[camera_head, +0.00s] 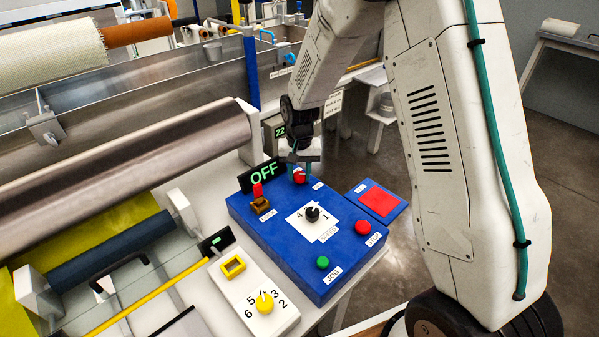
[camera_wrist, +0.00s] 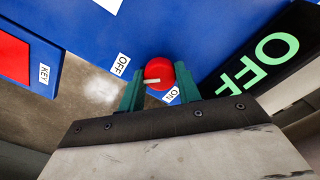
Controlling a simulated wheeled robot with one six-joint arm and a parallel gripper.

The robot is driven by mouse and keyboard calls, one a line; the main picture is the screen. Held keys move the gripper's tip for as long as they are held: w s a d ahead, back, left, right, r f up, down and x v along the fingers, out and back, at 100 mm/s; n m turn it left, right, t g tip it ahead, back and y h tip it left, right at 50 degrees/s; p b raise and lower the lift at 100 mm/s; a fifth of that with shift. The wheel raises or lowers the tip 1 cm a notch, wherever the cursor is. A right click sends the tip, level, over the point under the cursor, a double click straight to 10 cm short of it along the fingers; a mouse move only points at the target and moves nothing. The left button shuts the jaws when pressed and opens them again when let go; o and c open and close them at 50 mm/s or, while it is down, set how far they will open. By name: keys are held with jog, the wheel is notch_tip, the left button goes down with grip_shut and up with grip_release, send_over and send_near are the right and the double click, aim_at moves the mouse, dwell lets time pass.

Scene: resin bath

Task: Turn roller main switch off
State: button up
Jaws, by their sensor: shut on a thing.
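The roller main switch is a red knob (camera_head: 299,176) at the back edge of the blue control box (camera_head: 285,270). In the wrist view the red knob (camera_wrist: 160,68) sits between the two green fingers of my gripper (camera_wrist: 160,82), which is shut on it. The knob's white mark lies near level and reaches its left side. An OFF label (camera_wrist: 121,64) is to its left and an ON label (camera_wrist: 171,96) is just below it, partly hidden. In the head view my gripper (camera_head: 300,158) comes down on the knob from above. A black display (camera_head: 263,174) beside it reads OFF in green.
The box also carries a red flip switch (camera_head: 258,191), a black selector knob (camera_head: 312,214), a green button (camera_head: 322,262) and a red button (camera_head: 363,227). A red pad (camera_head: 379,200) is at right. A white panel with a yellow knob (camera_head: 265,302) stands in front.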

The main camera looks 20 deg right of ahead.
aim_at(300, 174)
jog(key=shift+w+m, duration=0.1)
jog(key=shift+m, duration=0.3)
jog(key=o, duration=1)
jog(key=shift+c, duration=0.2)
notch_tip(300, 174, up, 8)
jog(key=shift+f, duration=0.1)
